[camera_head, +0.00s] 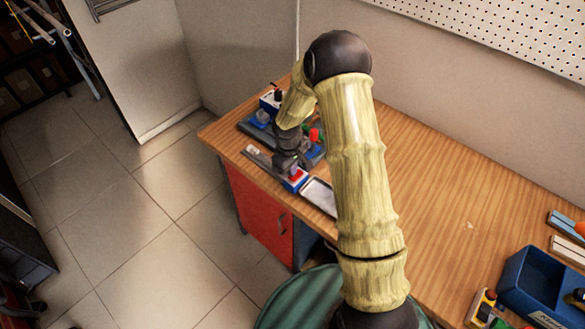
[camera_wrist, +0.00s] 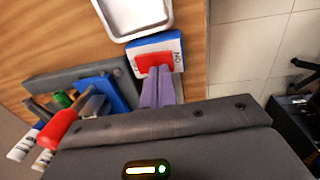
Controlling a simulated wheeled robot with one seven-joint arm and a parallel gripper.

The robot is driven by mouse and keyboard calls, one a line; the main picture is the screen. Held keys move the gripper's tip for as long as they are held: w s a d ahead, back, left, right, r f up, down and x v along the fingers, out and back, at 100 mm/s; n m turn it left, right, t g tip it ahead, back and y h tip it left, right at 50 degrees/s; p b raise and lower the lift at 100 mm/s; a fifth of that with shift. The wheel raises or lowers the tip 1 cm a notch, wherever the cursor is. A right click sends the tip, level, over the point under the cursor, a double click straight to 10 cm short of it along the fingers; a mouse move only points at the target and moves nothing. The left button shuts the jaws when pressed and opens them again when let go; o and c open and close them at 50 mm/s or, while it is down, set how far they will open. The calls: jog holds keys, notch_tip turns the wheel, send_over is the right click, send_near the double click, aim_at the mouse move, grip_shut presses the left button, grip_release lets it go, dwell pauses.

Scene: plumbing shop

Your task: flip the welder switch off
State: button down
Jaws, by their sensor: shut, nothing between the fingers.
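The welder switch is a small blue and white box with a red rocker (camera_wrist: 150,62) on the wooden bench top, near its front edge. Lettering shows on its white face at the right in the wrist view. In the head view the switch box (camera_head: 296,180) sits just below my gripper. My gripper (camera_wrist: 158,74) is shut and empty, its two fingers together. The fingertips overlap the lower edge of the red rocker in the wrist view; whether they press on it I cannot tell. The fingers hide part of the box's near side. In the head view my wrist hides the fingertips.
A metal tray (camera_wrist: 133,17) lies close beside the switch; it also shows in the head view (camera_head: 320,197). A grey holder (camera_wrist: 62,82) with blue parts and red-handled tools (camera_wrist: 60,128) stands on the other side. A blue bin (camera_head: 530,278) is far right. The bench's middle is clear.

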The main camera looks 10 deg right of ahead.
jog(key=shift+w+d+r+p, duration=0.15)
jog(key=shift+r+p, duration=0.6)
jog(key=shift+r, duration=0.4)
jog(key=shift+w+d+r+p, duration=0.1)
jog(key=shift+r+p, duration=0.65)
jog(key=shift+r, duration=0.4)
notch_tip(320, 180, up, 9)
jog(key=b, duration=0.2)
jog(key=shift+w+d+r+b, duration=0.15)
jog(key=shift+w+d+b, duration=0.05)
jog(key=shift+d+b, duration=0.1)
jog(key=s+r+m+t, duration=0.1)
jog(key=s+r+m, duration=0.1)
jog(key=s, duration=0.8)
jog(key=s+d+r+m+y, duration=0.1)
jog(key=s+r+m, duration=0.2)
jog(key=s, duration=0.8)
jog(key=shift+s+d+r+m+t, duration=0.15)
jog(key=shift+d+r+m+t, duration=0.2)
jog(key=shift+m, duration=0.85)
